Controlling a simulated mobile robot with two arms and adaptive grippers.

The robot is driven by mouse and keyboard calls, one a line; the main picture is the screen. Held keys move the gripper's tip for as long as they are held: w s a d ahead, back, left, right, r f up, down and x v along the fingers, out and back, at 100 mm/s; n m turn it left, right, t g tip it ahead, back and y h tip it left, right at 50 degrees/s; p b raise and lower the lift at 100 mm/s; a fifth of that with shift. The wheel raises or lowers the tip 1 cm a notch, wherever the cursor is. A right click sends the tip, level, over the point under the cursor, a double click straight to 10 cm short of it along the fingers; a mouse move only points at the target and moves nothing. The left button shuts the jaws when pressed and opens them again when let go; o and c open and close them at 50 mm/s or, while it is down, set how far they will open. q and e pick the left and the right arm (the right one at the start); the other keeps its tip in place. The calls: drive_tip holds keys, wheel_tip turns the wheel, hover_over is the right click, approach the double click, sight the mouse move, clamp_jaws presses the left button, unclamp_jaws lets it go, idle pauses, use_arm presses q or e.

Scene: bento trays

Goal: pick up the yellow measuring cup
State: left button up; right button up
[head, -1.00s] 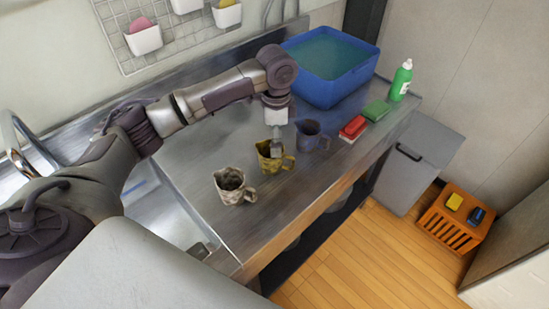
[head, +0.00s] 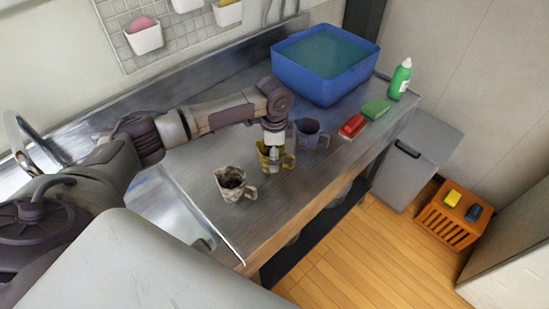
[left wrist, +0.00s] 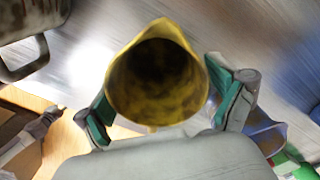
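The yellow measuring cup (head: 264,157) stands upright on the steel counter, with dark stains on it. My left gripper (head: 273,158) is pointed down at it and partly covers it. In the left wrist view, the cup's round mouth (left wrist: 157,82) fills the middle, with a dark, mottled inside. The left gripper's green-padded fingers (left wrist: 165,108) are spread wide, one on each side of the cup. I cannot tell if either pad touches it.
A stained white cup (head: 232,184) stands to the left, and a dark blue-grey cup (head: 309,135) close to the right. Beyond are a red sponge (head: 352,125), a green sponge (head: 376,109), a green bottle (head: 400,79) and a blue water basin (head: 325,75).

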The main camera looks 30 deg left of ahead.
use_arm(q)
drive_tip(key=c, duration=0.9)
drive_tip(key=shift+r, duration=0.15)
